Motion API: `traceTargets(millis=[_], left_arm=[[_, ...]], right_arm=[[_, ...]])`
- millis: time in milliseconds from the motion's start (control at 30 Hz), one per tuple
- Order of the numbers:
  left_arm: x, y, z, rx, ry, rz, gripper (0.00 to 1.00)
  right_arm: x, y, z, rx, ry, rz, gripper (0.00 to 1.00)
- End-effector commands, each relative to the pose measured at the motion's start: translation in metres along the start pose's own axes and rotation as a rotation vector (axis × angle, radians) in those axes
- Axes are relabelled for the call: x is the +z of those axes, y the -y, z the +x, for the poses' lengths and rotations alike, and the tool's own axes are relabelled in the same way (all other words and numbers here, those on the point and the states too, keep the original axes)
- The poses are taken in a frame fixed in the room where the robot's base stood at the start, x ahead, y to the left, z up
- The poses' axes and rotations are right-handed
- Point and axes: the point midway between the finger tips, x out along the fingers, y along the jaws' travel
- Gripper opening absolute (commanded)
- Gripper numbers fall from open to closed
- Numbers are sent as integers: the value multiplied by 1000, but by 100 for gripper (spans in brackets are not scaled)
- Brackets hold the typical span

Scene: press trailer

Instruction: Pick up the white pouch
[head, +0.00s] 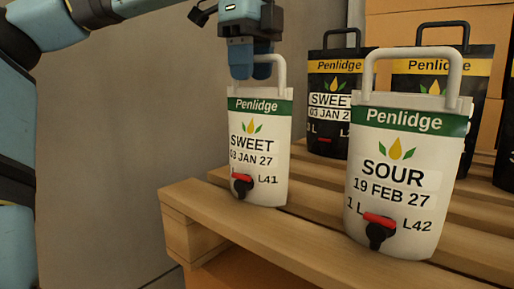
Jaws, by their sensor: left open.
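A white pouch (260,150) with a green Penlidge band, labelled SWEET 03 JAN 27 and L41, stands upright near the left end of the pallet. A larger-looking white pouch (400,185), labelled SOUR 19 FEB 27 and L42, stands to its right and nearer. Each has a grey loop handle and a red-and-black tap. My left gripper (254,72) is open and points down at the top of the SWEET pouch's handle (278,70). Its fingers overlap the handle in the picture; I cannot tell whether they touch it. My right gripper is not in view.
The wooden pallet (240,226) carries both white pouches. Behind them stand black pouches, one labelled SWEET (330,125) and another (440,80) partly hidden by the SOUR pouch. Cardboard boxes (425,28) rise at the back. A grey wall (120,150) is at left.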

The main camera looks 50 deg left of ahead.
Motion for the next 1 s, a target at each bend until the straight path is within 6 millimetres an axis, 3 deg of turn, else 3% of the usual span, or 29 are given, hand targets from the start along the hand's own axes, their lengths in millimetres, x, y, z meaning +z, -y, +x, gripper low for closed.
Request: traceTargets(millis=[133,367,567,1000], left_arm=[[1,0,14,1,-2,-1,41],[1,0,17,-1,-1,-2,41],[1,0,16,-1,-1,-2,0],[1,0,17,0,0,-2,0]], right_arm=[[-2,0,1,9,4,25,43],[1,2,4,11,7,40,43],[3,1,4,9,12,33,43],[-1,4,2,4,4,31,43]])
